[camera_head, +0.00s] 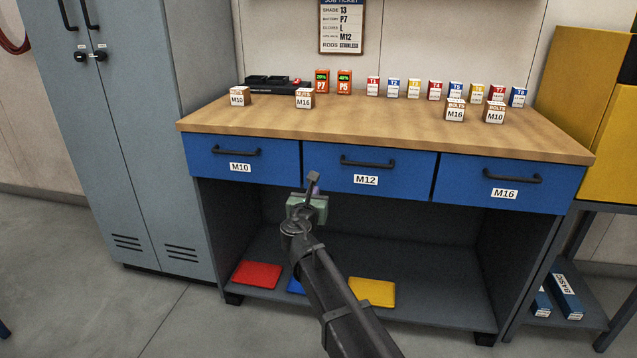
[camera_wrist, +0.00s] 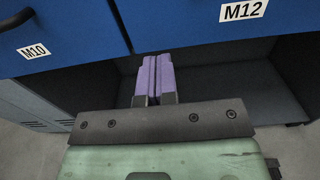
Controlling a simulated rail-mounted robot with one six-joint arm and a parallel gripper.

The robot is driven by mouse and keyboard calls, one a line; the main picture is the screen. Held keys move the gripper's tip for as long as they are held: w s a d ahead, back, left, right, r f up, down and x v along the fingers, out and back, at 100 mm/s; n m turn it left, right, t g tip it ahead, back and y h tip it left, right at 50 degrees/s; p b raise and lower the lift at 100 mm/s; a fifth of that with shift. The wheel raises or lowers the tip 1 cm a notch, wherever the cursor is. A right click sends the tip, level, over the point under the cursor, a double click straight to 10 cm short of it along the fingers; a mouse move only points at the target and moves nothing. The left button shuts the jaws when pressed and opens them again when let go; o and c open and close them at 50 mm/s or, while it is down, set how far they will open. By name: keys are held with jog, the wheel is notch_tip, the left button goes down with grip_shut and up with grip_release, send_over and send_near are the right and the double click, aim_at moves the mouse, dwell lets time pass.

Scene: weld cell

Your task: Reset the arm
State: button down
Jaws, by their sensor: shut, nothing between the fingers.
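My gripper (camera_head: 313,186) is in front of the workbench, just below the level of the blue drawers, near the M12 drawer (camera_head: 366,180). In the wrist view my gripper (camera_wrist: 154,62) shows two purple finger pads pressed together, with nothing between them. The fingers point toward the dark open space under the drawers. The M10 drawer (camera_head: 240,167) is to the left and the M16 drawer (camera_head: 504,192) to the right. All three drawers look closed.
The wooden benchtop (camera_head: 380,128) holds several small labelled boxes and a black tray (camera_head: 275,88). Below, red (camera_head: 257,275) and yellow (camera_head: 372,292) flat pieces lie on the lower shelf, with a partly hidden blue one. A grey cabinet (camera_head: 130,150) stands left.

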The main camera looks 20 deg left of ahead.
jog(key=s+d+f+m+g, duration=0.6)
jog(key=s+d+m, duration=0.3)
jog(key=d+m, duration=0.3)
jog(key=s+d+f+m+g, duration=0.55)
jog(key=s+d+m, duration=0.35)
jog(key=d+m, duration=0.3)
jog(key=s+d+f+m+g, duration=0.65)
jog(key=s+d+m, duration=0.25)
jog(key=d+m, duration=0.3)
notch_tip(320, 180, up, 34)
jog(key=d+h+p, duration=0.1)
jog(key=d+p, duration=0.1)
jog(key=p, duration=3)
jog(key=shift+w+d+f+m+p, duration=0.25)
jog(key=shift+w+d+m+p, duration=0.05)
jog(key=shift+w+d+p, duration=0.1)
